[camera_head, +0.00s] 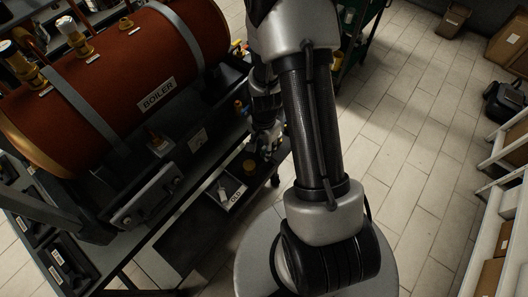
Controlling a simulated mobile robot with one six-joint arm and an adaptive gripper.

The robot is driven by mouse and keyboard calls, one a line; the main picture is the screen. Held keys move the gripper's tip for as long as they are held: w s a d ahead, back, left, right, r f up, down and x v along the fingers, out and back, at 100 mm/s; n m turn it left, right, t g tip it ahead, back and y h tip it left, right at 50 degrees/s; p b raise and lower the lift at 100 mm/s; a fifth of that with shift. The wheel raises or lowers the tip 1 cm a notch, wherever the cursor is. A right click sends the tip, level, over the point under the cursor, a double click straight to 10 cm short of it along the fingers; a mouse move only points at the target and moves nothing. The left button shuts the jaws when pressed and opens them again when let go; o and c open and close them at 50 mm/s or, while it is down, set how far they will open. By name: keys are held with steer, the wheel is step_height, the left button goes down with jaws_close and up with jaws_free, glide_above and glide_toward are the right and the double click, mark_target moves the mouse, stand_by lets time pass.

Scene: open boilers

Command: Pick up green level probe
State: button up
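I cannot make out a green level probe in the head view. It may be hidden behind my arm or too small to tell. My gripper (267,150) points down at the right end of the boiler bench, over or beside a small tray (236,199) labelled "OLD", as best I can read it. Its fingers are small and dark, so I cannot tell whether they are open or hold anything. A yellow round part (249,166) lies close below the gripper. A small pale part (222,194) lies in or beside the tray.
A red-brown boiler (120,75) with brass fittings fills the upper left, on a dark bench. A green-framed cart (373,22) stands behind my arm. White shelves (490,225) with boxes line the right. The tiled floor (425,120) between is clear.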

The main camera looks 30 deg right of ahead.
jaws_close()
stand_by(0.3)
